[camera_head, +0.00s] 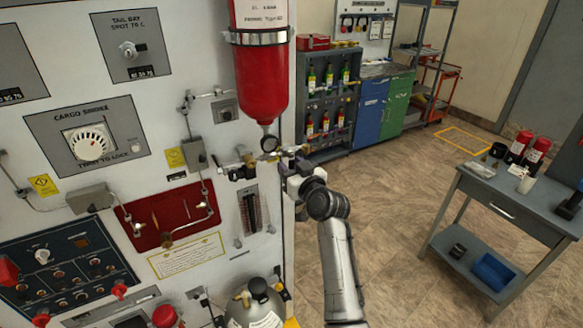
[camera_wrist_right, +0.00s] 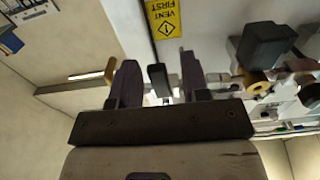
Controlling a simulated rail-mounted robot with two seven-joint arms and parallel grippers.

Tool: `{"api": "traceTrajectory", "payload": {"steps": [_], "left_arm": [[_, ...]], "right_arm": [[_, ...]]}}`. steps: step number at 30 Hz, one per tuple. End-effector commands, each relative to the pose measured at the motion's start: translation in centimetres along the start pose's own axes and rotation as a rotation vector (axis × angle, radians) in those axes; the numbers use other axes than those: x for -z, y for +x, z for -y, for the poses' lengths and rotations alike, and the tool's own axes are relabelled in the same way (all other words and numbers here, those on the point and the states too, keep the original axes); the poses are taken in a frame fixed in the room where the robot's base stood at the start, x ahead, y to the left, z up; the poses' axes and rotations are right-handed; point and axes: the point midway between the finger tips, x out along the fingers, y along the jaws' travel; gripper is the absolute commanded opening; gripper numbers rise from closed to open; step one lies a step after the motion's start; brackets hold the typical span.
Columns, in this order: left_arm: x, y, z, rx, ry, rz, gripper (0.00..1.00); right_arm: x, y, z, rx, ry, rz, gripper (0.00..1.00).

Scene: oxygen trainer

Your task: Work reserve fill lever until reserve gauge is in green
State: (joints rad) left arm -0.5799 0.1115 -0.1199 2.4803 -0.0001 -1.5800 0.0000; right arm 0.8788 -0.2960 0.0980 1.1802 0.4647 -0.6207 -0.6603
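My right gripper (camera_head: 286,160) is at the panel's right edge, just below the red bottle (camera_head: 262,65). The right wrist view shows its two dark fingers (camera_wrist_right: 160,82) apart. A small dark handle (camera_wrist_right: 158,76) shows between them, with gaps on both sides; I cannot tell whether it lies at fingertip depth or is the reserve fill lever. A small round gauge (camera_head: 269,143) hangs under the bottle's neck; its needle and green band are too small to read. Brass and dark fittings (camera_head: 240,168) sit left of the gripper. My left gripper is not in view.
The wall panel (camera_head: 215,270) carries a red plate with piping (camera_head: 172,215) and a cargo smoke dial (camera_head: 90,140). A grey cylinder (camera_head: 255,308) stands below. A side table (camera_head: 520,200) stands at right. The floor (camera_head: 400,180) between is clear. A yellow "vent first" label (camera_wrist_right: 163,18) is near the fingers.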

Motion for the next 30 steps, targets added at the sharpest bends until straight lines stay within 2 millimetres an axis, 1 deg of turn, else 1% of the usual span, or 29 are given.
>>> {"api": "traceTrajectory", "payload": {"steps": [1, 2, 13, 18, 24, 30], "left_arm": [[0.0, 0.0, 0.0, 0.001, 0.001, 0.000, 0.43], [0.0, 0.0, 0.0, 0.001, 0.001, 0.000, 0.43], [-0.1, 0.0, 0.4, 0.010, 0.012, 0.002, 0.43], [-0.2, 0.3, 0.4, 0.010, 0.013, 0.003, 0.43], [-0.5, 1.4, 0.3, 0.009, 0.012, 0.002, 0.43], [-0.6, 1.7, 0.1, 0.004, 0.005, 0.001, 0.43]], "right_arm": [[0.0, 0.0, 0.0, 0.000, 0.000, 0.000, 0.38], [0.0, 0.0, 0.0, 0.000, 0.000, 0.000, 0.35], [0.0, 0.0, 0.0, 0.000, 0.000, 0.001, 0.00], [-0.1, 0.0, -0.2, -0.001, -0.017, 0.000, 0.00], [-0.2, 0.0, -0.8, -0.001, -0.165, 0.001, 0.00], [0.1, 0.0, -1.0, -0.001, -0.248, -0.001, 0.00]]}}
